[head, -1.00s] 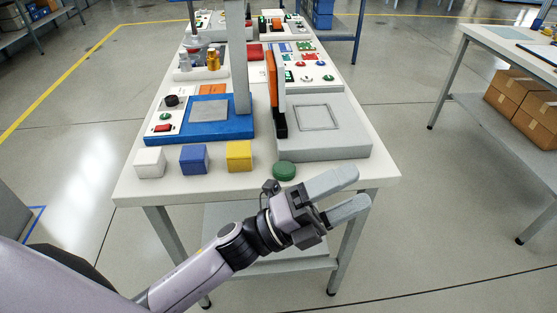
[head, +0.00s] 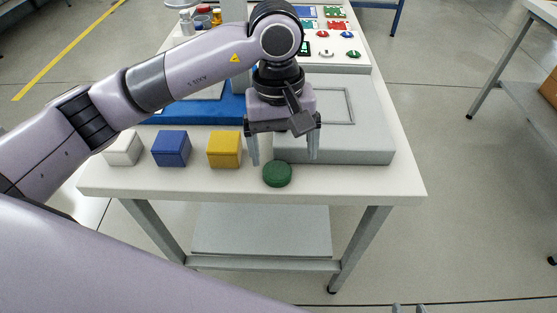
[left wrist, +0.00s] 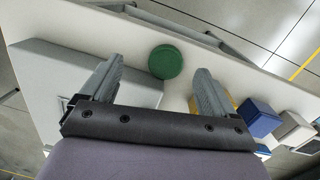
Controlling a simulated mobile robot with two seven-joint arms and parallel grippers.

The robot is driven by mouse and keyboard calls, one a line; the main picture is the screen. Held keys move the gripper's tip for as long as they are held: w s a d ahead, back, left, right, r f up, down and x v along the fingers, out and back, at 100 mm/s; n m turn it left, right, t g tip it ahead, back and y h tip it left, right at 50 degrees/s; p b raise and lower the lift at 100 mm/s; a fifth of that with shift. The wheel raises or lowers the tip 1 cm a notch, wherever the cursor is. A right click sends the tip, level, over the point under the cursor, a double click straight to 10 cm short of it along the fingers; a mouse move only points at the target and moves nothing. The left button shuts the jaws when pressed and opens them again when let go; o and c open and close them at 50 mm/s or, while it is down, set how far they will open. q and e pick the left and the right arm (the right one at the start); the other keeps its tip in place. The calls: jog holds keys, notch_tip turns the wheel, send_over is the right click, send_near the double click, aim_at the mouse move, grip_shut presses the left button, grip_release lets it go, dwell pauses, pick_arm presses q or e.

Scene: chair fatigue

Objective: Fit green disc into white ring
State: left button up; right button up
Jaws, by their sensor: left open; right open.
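The green disc (head: 277,174) lies flat near the front edge of the white table. My left gripper (head: 288,157) points down just behind and above it, fingers apart and empty. In the left wrist view the disc (left wrist: 165,62) shows between the two open fingers (left wrist: 158,78), slightly beyond their tips, apart from both. A small pale ring-like shape (head: 326,54), possibly the white ring, is on the white panel farther back, beside a green round piece (head: 354,54). Two grey tips at the bottom edge seem to be my right gripper (head: 408,308), apart and empty.
White (head: 123,149), blue (head: 171,149) and yellow (head: 225,149) cubes stand in a row left of the disc. A grey block with a square outline (head: 372,135) is right behind the gripper. My left arm hides part of the blue base (head: 235,108).

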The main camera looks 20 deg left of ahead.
aim_at(278, 170)
pick_arm(q)
jog(key=shift+w+a+r+y, duration=0.3)
jog(key=shift+w+a, duration=0.25)
jog(key=shift+a, duration=0.1)
jog(key=shift+w+a+f, duration=0.1)
jog(key=shift+a+f, duration=0.05)
jog(key=shift+a, duration=0.05)
jog(key=shift+s+d+f+p, duration=0.15)
jog(key=shift+f+p, duration=0.2)
jog(key=shift+f, duration=1.35)
jog(key=shift+s+d+f+p, duration=0.1)
jog(key=shift+f+p, duration=0.25)
jog(key=shift+f, duration=1.3)
jog(key=c, duration=1.2)
jog(key=shift+c, duration=0.4)
jog(key=shift+r, duration=0.15)
